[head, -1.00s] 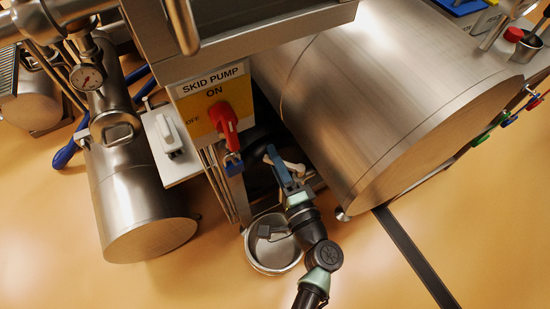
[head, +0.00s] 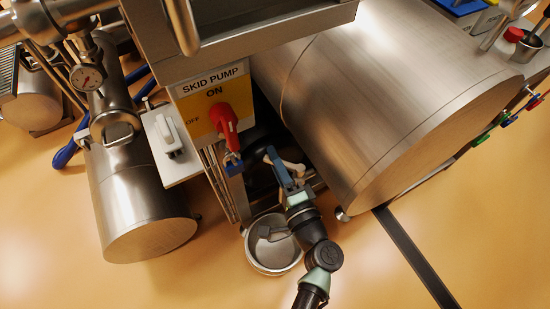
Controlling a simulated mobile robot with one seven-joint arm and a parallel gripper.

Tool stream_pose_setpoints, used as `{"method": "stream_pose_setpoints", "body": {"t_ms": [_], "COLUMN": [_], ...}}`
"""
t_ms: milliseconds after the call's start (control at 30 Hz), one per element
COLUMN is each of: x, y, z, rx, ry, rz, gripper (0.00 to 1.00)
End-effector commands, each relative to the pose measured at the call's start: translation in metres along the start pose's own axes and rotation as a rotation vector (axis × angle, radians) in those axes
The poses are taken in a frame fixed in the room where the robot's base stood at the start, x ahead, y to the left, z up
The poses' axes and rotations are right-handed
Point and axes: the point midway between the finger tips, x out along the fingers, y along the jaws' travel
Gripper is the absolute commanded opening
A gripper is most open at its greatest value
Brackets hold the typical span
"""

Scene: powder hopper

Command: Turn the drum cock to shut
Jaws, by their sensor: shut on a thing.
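My gripper (head: 277,163) is in the head view, low between the pump switch post and the big steel tank. Its blue-grey fingers are shut at a pale cream handle (head: 298,167), which I take to be the drum cock's. The cock's body and its exact angle are largely hidden by my fingers and the shadow. A dark drum (head: 262,143) shows only in part behind them. A round steel pan (head: 250,258) stands on the floor just below, with a grey piece inside it.
The big steel tank (head: 390,100) crowds the right. Open floor lies in front, crossed by a dark strip (head: 415,255).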

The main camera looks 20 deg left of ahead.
Motion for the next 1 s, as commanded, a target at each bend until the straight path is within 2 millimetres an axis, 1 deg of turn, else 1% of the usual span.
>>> {"method": "stream_pose_setpoints", "body": {"t_ms": [800, 1000], "x": [-0.0006, 0.0025], "y": [0.0009, 0.0033], "z": [-0.0005, -0.0036], "rx": [0.000, -0.003], "ry": [0.004, 0.080], "rz": [0.001, 0.002], "gripper": [0.00, 0.00]}}
